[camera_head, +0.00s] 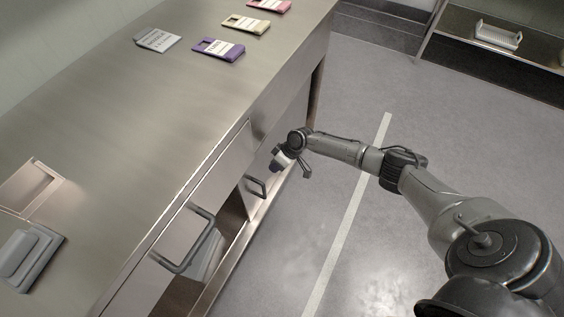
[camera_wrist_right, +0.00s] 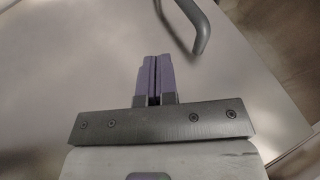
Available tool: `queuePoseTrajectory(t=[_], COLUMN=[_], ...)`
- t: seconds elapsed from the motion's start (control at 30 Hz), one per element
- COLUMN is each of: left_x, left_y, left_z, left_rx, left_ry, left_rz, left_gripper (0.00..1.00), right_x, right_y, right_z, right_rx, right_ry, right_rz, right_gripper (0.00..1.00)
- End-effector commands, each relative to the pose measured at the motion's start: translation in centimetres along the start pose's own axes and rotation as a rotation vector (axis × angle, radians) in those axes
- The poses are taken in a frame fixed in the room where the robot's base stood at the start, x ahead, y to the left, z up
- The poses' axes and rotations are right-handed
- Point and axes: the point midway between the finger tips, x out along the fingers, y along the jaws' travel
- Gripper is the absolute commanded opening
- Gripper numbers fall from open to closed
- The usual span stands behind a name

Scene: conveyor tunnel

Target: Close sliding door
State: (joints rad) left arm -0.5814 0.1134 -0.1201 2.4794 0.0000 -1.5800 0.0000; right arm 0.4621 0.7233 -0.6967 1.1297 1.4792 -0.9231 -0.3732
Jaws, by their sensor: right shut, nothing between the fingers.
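The steel counter's front has sliding door panels with bar handles. The nearer panel (camera_head: 222,165) carries a large grey handle (camera_head: 192,243); a smaller handle (camera_head: 256,187) sits farther along on a panel set back under the top. I cannot tell how far either door is open. My right gripper (camera_head: 277,165) is near the counter front, beyond the smaller handle. In the right wrist view its purple fingers (camera_wrist_right: 154,78) are shut and empty, in front of a smooth metal panel (camera_wrist_right: 70,60). A grey handle (camera_wrist_right: 196,28) lies ahead and right of the fingertips, apart from them. My left gripper is out of view.
A shelf (camera_head: 515,65) stands at the upper right. The floor (camera_head: 340,220) beside the counter is clear.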

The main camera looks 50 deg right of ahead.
Motion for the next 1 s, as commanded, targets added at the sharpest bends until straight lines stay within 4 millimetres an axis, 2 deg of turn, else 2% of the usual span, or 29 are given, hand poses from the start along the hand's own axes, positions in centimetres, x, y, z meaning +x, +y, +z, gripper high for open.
queuePoseTrajectory(t=[0.03,0.07,0.2,0.33,1.0], left_x=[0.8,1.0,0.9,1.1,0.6], left_y=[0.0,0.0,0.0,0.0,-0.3], left_z=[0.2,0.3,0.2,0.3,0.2], left_rx=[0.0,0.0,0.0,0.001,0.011], left_ry=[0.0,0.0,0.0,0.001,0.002], left_rz=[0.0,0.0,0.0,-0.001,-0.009], left_gripper=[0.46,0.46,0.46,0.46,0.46], right_x=[1.2,1.6,2.2,2.8,3.0], right_y=[0.1,0.1,-1.7,-2.6,-3.5], right_z=[0.1,0.1,0.1,0.2,0.4], right_rx=[-0.001,-0.002,-0.003,-0.002,0.007], right_ry=[0.0,0.0,-0.001,0.0,0.002], right_rz=[-0.001,-0.001,-0.001,0.0,0.003], right_gripper=[0.0,0.0,0.0,0.0,0.0])
